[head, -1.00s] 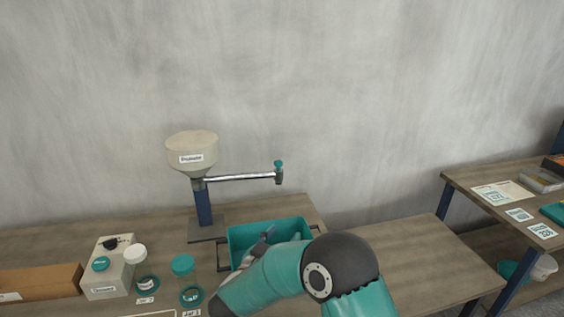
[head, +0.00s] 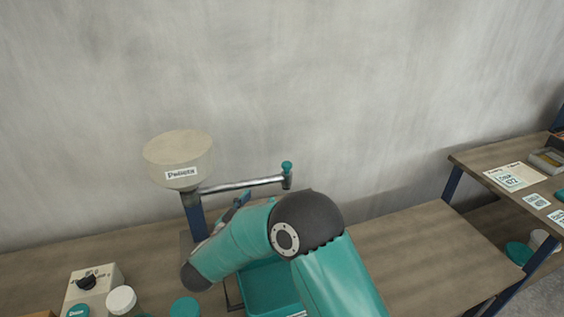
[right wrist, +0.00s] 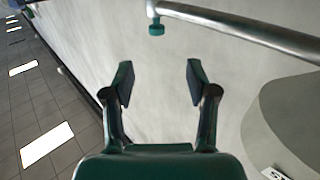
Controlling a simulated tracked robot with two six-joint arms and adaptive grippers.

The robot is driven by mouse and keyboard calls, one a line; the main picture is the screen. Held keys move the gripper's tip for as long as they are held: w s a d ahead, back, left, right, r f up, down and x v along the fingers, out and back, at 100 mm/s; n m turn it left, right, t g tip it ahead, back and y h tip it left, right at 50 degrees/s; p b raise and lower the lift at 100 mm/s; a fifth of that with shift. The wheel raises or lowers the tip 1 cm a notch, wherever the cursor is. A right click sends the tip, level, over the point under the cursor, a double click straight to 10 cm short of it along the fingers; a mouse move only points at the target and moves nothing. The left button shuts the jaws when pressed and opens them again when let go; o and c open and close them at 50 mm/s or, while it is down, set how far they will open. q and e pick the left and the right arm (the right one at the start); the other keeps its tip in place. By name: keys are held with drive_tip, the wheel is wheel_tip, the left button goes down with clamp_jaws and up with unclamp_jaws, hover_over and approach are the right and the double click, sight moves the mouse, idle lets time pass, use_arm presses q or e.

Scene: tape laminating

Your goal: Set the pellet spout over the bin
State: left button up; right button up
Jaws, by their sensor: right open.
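The cream pellet hopper (head: 178,158), labelled "Pellets", stands on a blue post at the back left. Its metal spout pipe (head: 240,185) reaches right and ends in a downturned tip with a teal knob (head: 287,167). The teal bin (head: 268,287) is on the bench in front, partly hidden by my right arm. My right gripper (head: 238,204) is mostly behind its own arm, just below the pipe. In the right wrist view, my right gripper (right wrist: 160,82) is open and empty, with the pipe (right wrist: 240,29) and knob (right wrist: 156,29) beyond its fingertips. My left gripper is out of view.
A white box with a dark dial (head: 92,285), a white-lidded jar (head: 121,299) and a teal lid (head: 185,307) are at the front left. The bench right of the bin is clear.

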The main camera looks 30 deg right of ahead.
sight(287, 167)
drive_tip(key=p+x, duration=0.1)
drive_tip(key=x, duration=0.4)
drive_tip(key=p+x, duration=0.1)
drive_tip(key=x, duration=0.5)
drive_tip(key=p+x, duration=0.2)
drive_tip(key=x, duration=0.3)
drive_tip(key=shift+d+r, duration=0.1)
drive_tip(key=shift+d, duration=0.4)
drive_tip(key=shift+s, duration=0.1)
clamp_jaws()
